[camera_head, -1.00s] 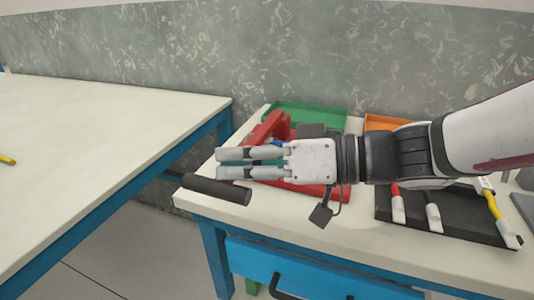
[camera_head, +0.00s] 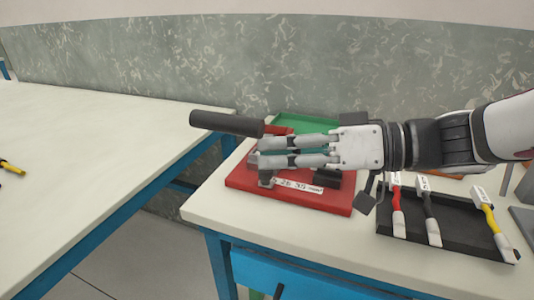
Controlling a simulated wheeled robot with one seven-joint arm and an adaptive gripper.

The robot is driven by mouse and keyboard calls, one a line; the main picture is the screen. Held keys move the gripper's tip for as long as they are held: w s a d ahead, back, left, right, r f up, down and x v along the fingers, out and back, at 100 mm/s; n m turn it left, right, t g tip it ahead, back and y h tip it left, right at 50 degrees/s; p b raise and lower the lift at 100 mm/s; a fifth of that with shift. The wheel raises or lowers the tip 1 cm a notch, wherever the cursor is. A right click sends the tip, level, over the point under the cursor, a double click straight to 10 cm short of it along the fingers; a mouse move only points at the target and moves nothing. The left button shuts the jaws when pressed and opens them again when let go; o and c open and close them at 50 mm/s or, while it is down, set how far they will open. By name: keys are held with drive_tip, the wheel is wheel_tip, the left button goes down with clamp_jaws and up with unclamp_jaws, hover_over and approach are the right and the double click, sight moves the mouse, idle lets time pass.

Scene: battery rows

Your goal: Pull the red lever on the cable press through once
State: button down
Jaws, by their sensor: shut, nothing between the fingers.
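The cable press has a flat red base (camera_head: 335,201) with a pale number strip, near the left end of the right-hand bench. Its red lever (camera_head: 280,130) ends in a long black handle (camera_head: 228,123), which now sticks out to the left, up above the base. My gripper (camera_head: 262,151) is shut and empty. Its fingers lie over the press, just below and right of the handle's inner end. They hide the middle of the press, and I cannot tell whether they touch the lever.
A black tray (camera_head: 455,238) with red, black and yellow cables lies at the right. A green tray (camera_head: 315,122) is behind the press. A gap separates this bench from the white table (camera_head: 80,150) on the left. A wall stands behind.

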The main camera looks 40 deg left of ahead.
drive_tip(key=p+v, duration=0.1)
drive_tip(key=v, duration=0.4)
drive_tip(key=shift+w+d+r, duration=0.15)
drive_tip(key=shift+d+r, duration=0.05)
drive_tip(key=shift+d, duration=0.15)
drive_tip(key=s+d+f+m+t+h, duration=0.25)
drive_tip(key=s+d+m+h, duration=0.25)
drive_tip(key=d, duration=0.7)
drive_tip(key=s+d+f+m+t+h, duration=0.2)
drive_tip(key=s+d+f+m+h, duration=0.3)
drive_tip(key=d, duration=0.7)
drive_tip(key=s+d+f+m+t+h, duration=0.2)
drive_tip(key=s+d+m+t+h, duration=0.3)
drive_tip(key=d, duration=0.7)
wheel_tip(320, 180, up, 28)
drive_tip(key=s+d+m+t+p, duration=0.1)
drive_tip(key=p, duration=2.5)
drive_tip(key=shift+s+m+y+p, duration=0.2)
drive_tip(key=shift+m+y+p, duration=0.1)
drive_tip(key=shift+y, duration=0.1)
drive_tip(key=shift+d+r, duration=0.15)
